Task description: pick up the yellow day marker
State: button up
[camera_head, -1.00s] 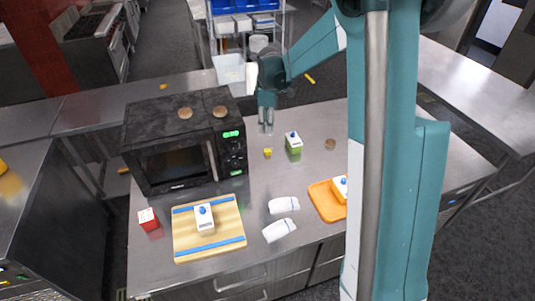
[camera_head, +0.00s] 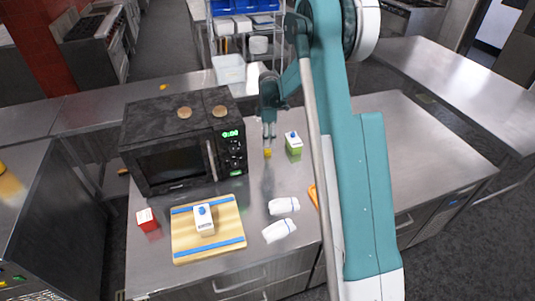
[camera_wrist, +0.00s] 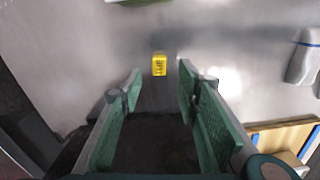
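The yellow day marker (camera_head: 267,153) is a small yellow block on the steel counter, right of the microwave and left of the green carton. In the wrist view the marker (camera_wrist: 159,65) shows dark lettering and lies on bare metal, beyond the fingertips and roughly between their lines. My gripper (camera_head: 269,133) points down just above the marker in the head view. In the wrist view the gripper (camera_wrist: 158,82) has its two green-padded fingers spread apart with nothing between them. I cannot tell the exact height gap to the marker.
The black microwave (camera_head: 180,145) stands close on the left. A green carton (camera_head: 293,143) stands close on the right. In front are white cloth-like rolls (camera_head: 283,206) and a wooden board (camera_head: 188,239) with a white carton (camera_head: 204,220). A red box (camera_head: 147,220) stands left.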

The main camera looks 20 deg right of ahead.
aim_at(267, 150)
jog(key=shift+f, duration=0.1)
jog(key=shift+f, duration=1.2)
jog(key=shift+f, duration=0.15)
jog(key=shift+w+a+f+p, duration=0.1)
jog(key=shift+f+p, duration=0.35)
jog(key=shift+f, duration=2)
jog(key=c, duration=0.9)
